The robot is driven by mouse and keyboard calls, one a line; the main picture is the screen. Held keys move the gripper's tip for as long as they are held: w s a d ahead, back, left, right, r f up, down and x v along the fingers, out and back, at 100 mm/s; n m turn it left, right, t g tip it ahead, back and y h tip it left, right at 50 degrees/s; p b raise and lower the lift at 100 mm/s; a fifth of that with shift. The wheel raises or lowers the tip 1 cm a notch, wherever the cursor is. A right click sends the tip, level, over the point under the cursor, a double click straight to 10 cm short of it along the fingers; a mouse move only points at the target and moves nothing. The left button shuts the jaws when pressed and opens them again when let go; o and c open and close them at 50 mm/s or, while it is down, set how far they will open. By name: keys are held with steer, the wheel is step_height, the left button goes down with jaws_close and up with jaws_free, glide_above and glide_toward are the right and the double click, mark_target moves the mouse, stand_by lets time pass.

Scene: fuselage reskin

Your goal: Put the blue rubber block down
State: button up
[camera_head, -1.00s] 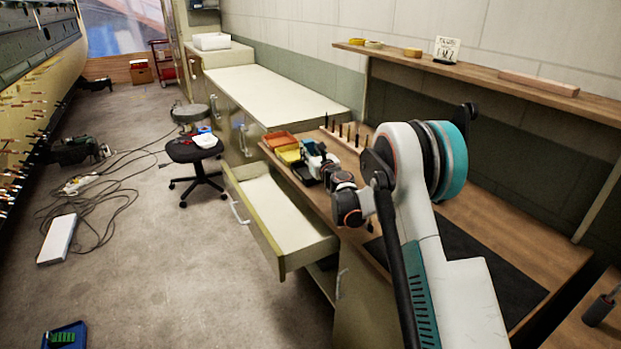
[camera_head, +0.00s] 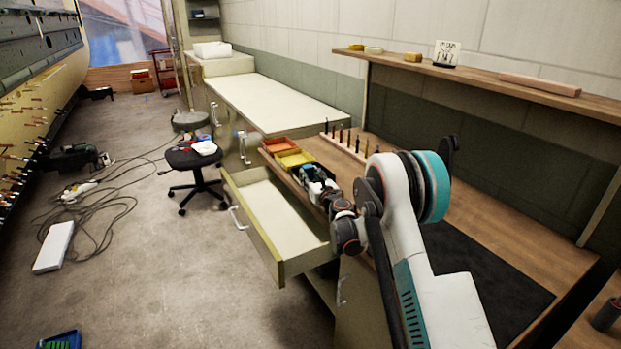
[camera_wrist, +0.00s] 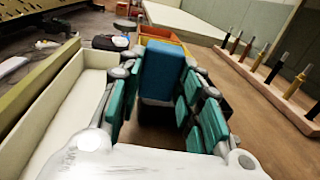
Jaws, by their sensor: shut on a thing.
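In the wrist view a blue rubber block (camera_wrist: 161,72) stands upright between the teal finger pads of my gripper (camera_wrist: 155,90). My gripper is shut on it. In the head view my gripper (camera_head: 318,180) is small, near the workbench's front edge by the open drawer, and the block is hard to make out there. Whether the block's lower end touches anything is hidden.
The open drawer (camera_head: 262,255) looks empty and juts from the bench front. Orange (camera_head: 278,145) and yellow (camera_head: 295,158) bins stand just beyond my gripper. A wooden rack of upright tools (camera_head: 352,150) stands to the right. A black mat (camera_head: 480,275) lies on the bench.

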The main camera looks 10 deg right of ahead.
steer(key=shift+f+b, duration=0.35)
steer(key=shift+f, duration=0.1)
steer(key=o, duration=0.6)
steer(key=shift+r, duration=0.1)
steer(key=shift+o, duration=0.2)
